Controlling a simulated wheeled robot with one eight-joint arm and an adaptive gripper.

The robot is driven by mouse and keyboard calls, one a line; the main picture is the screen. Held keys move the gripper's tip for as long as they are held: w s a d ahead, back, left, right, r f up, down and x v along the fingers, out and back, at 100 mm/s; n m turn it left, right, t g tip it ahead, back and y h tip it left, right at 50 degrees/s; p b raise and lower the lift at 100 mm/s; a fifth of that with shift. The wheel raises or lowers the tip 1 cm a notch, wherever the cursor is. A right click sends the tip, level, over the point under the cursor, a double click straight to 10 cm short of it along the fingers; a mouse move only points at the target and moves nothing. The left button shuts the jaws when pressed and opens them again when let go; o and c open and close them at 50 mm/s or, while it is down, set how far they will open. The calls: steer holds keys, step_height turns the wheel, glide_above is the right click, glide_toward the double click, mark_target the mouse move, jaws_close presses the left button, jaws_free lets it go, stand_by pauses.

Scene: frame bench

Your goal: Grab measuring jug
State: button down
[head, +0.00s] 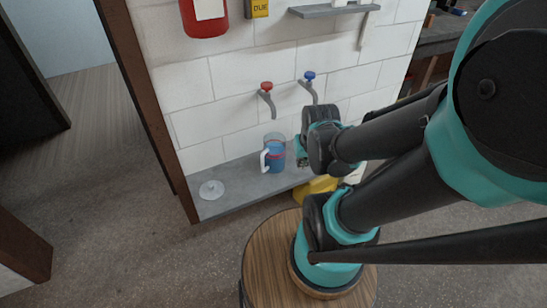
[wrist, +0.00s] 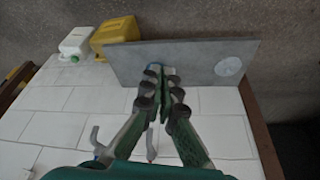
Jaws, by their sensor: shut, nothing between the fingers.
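The measuring jug (head: 274,155) stands upright on a grey shelf (head: 236,184) against the white tiled wall in the head view. It is clear with blue in it, and its white handle is on the left. My gripper (head: 301,155) is just right of the jug in that view; whether they touch is unclear. In the wrist view my gripper (wrist: 164,78) points toward the shelf with its fingers together and nothing between them. The fingers hide most of what lies behind them there; only a bluish bit, perhaps the jug, shows beyond the tips.
Red tap (head: 266,87) and blue tap (head: 309,76) stick out above the shelf. A clear round disc (head: 211,190) lies at the shelf's left end. A yellow container (wrist: 115,35) and a white container (wrist: 77,42) are beyond its other end. A round wooden top (head: 262,262) stands in front.

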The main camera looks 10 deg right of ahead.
mark_target(274, 145)
steer(key=c, duration=2.3)
jaws_free()
